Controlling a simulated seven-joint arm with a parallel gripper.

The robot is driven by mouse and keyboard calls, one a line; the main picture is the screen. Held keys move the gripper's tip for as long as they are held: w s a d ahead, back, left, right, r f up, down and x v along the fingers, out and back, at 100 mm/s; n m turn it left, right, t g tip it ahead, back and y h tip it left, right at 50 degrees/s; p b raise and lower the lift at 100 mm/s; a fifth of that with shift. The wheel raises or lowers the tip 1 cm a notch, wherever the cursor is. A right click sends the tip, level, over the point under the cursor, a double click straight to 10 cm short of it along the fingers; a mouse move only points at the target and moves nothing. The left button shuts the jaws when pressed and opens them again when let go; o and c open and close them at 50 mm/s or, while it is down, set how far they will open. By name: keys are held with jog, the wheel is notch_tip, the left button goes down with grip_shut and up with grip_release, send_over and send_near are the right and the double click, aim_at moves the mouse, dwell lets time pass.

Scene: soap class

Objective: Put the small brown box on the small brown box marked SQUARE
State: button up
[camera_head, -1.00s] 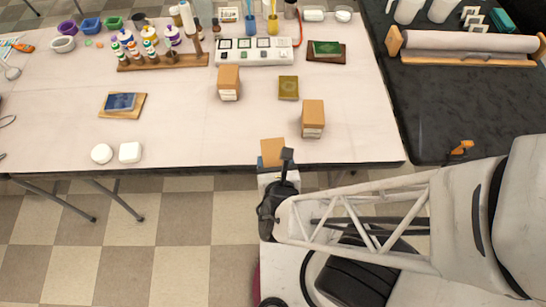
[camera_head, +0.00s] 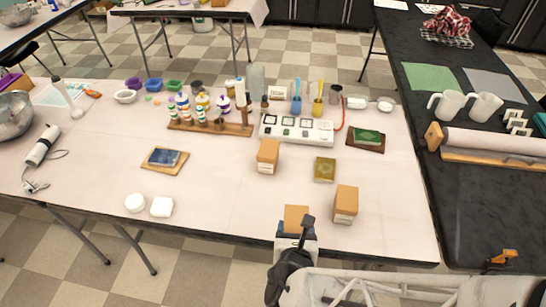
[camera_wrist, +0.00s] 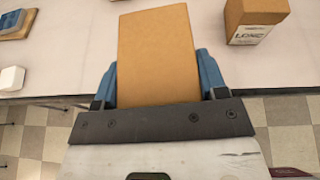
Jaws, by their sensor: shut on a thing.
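My gripper (camera_wrist: 157,78) is shut on a plain small brown box (camera_wrist: 157,45), with one blue finger at each side. In the head view the held box (camera_head: 296,217) is at the table's front edge, and my gripper (camera_head: 297,235) is partly hidden. A second brown box (camera_head: 345,205) stands to its right; its label reads LONG in the wrist view (camera_wrist: 256,18). A third brown box (camera_head: 268,157) stands farther back, left of the LONG box. Its label is too small to read. No SQUARE mark is legible.
A gold-green block (camera_head: 325,169) lies between the two standing boxes. White soaps (camera_head: 161,207) and a blue block on a board (camera_head: 165,158) lie left. The front middle is clear.

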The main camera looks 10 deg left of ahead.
jog(key=w+a+r, duration=0.2)
jog(key=w+r, duration=0.1)
jog(key=w, duration=0.4)
jog(key=w+a+r+h, duration=0.1)
jog(key=w+a+r, duration=0.1)
jog(key=w+r, duration=0.2)
jog(key=w, duration=0.3)
jog(key=shift+w+a+r+m, duration=0.25)
jog(key=shift+w+a+m, duration=0.05)
jog(key=shift+a+m, duration=0.1)
send_over(267, 152)
jog(key=f, duration=0.2)
jog(key=shift+d+r, duration=0.1)
jog(key=shift+r, duration=0.15)
jog(key=shift+f, duration=1.8)
